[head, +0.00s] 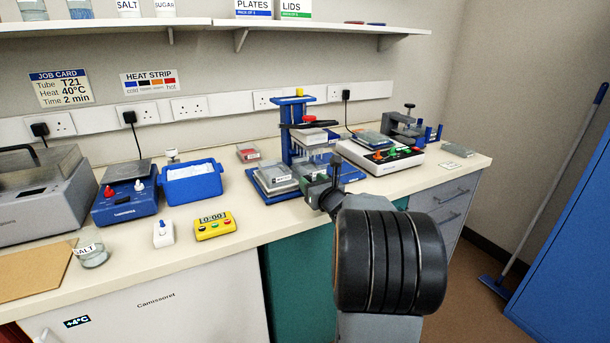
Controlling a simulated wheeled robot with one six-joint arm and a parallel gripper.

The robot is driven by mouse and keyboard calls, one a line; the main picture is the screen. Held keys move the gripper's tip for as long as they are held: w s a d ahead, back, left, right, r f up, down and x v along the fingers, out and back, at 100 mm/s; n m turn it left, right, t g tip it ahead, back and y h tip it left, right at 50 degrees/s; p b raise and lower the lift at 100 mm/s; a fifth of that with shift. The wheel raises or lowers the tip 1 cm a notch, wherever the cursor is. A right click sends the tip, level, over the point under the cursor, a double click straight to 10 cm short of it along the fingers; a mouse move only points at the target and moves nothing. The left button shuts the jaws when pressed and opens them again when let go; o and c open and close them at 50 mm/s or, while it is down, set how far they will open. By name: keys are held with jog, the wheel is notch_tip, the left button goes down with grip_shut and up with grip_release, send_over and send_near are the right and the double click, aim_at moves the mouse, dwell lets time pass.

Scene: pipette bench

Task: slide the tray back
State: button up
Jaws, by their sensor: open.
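A blue-framed pipette stand (293,103) with a black handle bar stands on the bench. At its left foot is a grey tray (262,187) on the blue base, with a clear-topped plate (276,175) on it. My gripper (328,180) is open, in front of the stand and right of the tray. It looks apart from the tray, but the depth is hard to judge. My own wrist hides part of the bench front, and the gripper covers part of the stand's base.
Right of the stand are a white device (380,160) with coloured knobs and a dark clamp-like fixture (405,125). To the left are a blue tub (192,183), a yellow timer (215,226) and a blue scale-like unit (125,195). The bench front (245,235) beside the timer is clear.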

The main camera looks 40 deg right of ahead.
jog(key=shift+w+d, duration=0.2)
jog(key=shift+w, duration=1.1)
jog(key=shift+w+d, duration=0.15)
jog(key=shift+w, duration=1.15)
jog(key=shift+c, duration=0.3)
grip_shut()
